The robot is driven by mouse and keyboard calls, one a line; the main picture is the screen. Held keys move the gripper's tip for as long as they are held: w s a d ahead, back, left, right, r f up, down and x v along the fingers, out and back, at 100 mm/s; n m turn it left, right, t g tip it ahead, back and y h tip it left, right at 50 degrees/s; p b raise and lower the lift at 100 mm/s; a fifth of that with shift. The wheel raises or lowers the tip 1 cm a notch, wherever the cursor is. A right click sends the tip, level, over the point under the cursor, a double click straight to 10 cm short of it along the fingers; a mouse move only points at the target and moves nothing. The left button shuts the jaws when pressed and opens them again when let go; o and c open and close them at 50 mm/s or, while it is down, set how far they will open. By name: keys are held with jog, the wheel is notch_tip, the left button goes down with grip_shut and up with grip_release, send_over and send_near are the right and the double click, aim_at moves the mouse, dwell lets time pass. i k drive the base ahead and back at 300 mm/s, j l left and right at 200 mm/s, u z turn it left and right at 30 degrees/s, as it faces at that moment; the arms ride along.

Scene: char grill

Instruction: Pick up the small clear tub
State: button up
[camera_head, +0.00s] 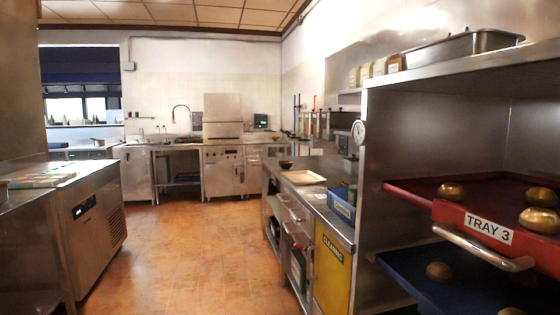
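I cannot make out a small clear tub for certain in the head view. Several small pale containers (379,68) with light labels stand in a row on top of the steel shelf unit at the right; I cannot tell whether any is clear. A small container (350,166) stands on the middle counter beside the shelf unit, too small and dark to identify. My gripper is not in view.
At right, the steel shelf unit (376,170) holds a red tray (440,208) marked TRAY 3 and a blue tray (400,272), with round brown items. The middle counter (318,193) bears a white tray (302,177) and blue box (341,207). Orange floor (200,260) is clear.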

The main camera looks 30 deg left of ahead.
aim_at(279, 156)
jog(key=i+j+u, duration=0.8)
jog(key=i, duration=0.2)
jog(key=i+j+u, duration=0.35)
jog(key=i, duration=0.15)
jog(key=i+u, duration=0.3)
jog(key=i, duration=2.1)
